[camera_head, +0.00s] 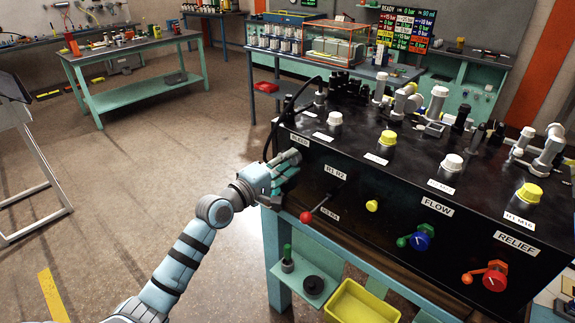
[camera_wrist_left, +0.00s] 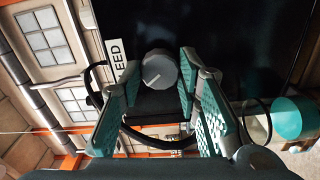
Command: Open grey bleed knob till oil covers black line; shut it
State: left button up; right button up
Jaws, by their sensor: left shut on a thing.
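The grey bleed knob (camera_wrist_left: 160,72) is round with a light line on its face, beside a white label (camera_wrist_left: 117,60) reading "EED" in the left wrist view. My left gripper (camera_wrist_left: 157,80) has its teal padded fingers on either side of the knob and is shut on it. In the head view this gripper (camera_head: 286,170) is at the left end of the black bench unit's front (camera_head: 350,205), just below its label, and mostly hides the knob. I cannot make out the oil or a black line. My right gripper is not in view.
A black hose (camera_head: 273,125) curves down close beside my left gripper. A red-tipped lever (camera_head: 306,217), a blue knob (camera_head: 421,238) and a red knob (camera_head: 494,278) are on the same front. A yellow bin (camera_head: 362,303) sits below.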

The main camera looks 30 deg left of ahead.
pick_arm(q)
jog(key=shift+m, duration=0.7)
jog(key=o, duration=1.1)
jog(key=shift+o, duration=0.2)
jog(key=v, duration=0.7)
jog(key=shift+s, duration=0.3)
jog(key=shift+w+a, duration=0.1)
